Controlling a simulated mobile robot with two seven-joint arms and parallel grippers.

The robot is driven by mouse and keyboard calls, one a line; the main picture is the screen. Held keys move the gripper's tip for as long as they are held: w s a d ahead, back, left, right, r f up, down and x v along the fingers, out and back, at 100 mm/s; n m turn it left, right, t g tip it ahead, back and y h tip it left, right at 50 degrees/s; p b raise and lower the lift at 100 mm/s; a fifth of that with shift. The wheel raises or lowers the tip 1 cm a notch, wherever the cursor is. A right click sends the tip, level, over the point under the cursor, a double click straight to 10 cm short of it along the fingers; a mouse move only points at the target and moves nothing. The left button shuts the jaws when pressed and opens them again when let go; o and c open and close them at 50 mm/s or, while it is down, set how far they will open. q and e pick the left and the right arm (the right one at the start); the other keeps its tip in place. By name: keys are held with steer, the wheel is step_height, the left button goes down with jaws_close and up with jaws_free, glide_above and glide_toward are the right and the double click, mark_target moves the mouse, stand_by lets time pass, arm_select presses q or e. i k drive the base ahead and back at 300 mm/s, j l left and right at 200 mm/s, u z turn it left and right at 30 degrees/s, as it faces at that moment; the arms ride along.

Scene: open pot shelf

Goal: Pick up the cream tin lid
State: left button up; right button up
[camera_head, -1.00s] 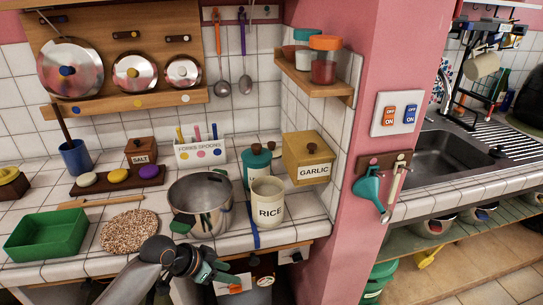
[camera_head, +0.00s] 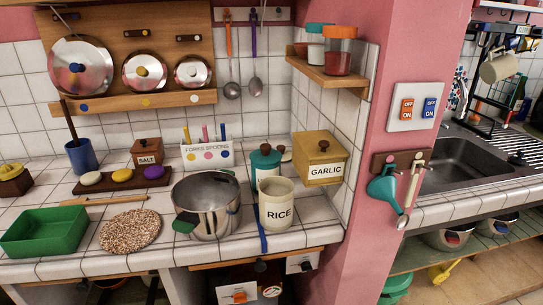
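The cream tin (camera_head: 276,210), labelled RICE, stands upright on the tiled counter, right of the steel pot (camera_head: 207,208). Its top looks open, with no lid on it. Behind it is a teal tin (camera_head: 266,163) with a brown knob. A second small brown knob (camera_head: 286,151) shows just right of the teal tin, and what it sits on is mostly hidden. I cannot tell whether it belongs to the cream lid. Neither of my grippers is in view.
A yellow GARLIC box (camera_head: 320,150) stands by the wall on the right. A blue strip (camera_head: 262,232) lies between pot and tin. A round speckled mat (camera_head: 130,231) and a green tray (camera_head: 44,231) are on the left. A wooden shelf (camera_head: 335,78) overhangs the right corner.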

mark_target(287, 154)
steer(key=i+l+u, duration=0.1)
steer(key=i+u, duration=0.2)
steer(key=u, duration=0.15)
steer(key=i+l+u, duration=0.2)
steer(key=i+u, duration=0.15)
steer(key=u, duration=0.15)
